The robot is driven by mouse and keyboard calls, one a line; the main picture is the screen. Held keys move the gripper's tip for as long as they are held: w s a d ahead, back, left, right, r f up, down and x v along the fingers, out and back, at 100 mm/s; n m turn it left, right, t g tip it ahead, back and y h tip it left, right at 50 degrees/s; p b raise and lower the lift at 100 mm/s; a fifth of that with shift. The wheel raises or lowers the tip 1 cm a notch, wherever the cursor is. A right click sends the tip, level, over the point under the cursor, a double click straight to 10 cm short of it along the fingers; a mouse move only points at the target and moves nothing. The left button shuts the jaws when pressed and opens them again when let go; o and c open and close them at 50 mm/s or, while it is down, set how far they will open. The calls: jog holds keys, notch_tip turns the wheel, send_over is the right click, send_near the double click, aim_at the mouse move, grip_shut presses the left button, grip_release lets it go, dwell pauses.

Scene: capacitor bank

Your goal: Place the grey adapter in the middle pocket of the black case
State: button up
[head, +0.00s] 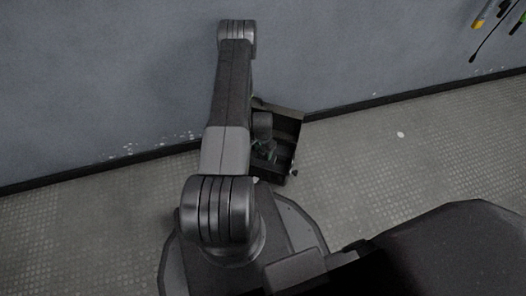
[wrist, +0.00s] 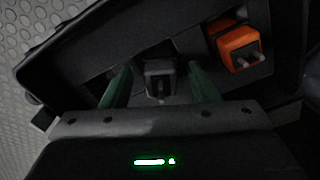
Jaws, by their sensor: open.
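The black case (head: 287,112) lies open on the floor near the wall, and its dark inner panel fills much of the wrist view (wrist: 55,72). The grey adapter (wrist: 160,80), a dark block with prongs facing the camera, is at the middle pocket of the case. How deep it sits I cannot tell. My gripper (wrist: 160,84) is open, with one green finger on each side of the adapter and dark gaps between. In the head view my gripper (head: 264,150) is down inside the case, and the adapter cannot be made out there.
An orange adapter (wrist: 240,47) with two prongs sits in the right pocket, close to my right finger. The wall (head: 120,80) rises just behind the case. Patterned floor (head: 420,150) is clear to the right.

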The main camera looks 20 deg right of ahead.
notch_tip(320, 180, up, 11)
jog(key=p, duration=0.3)
jog(key=shift+r, duration=0.15)
dwell(0.9)
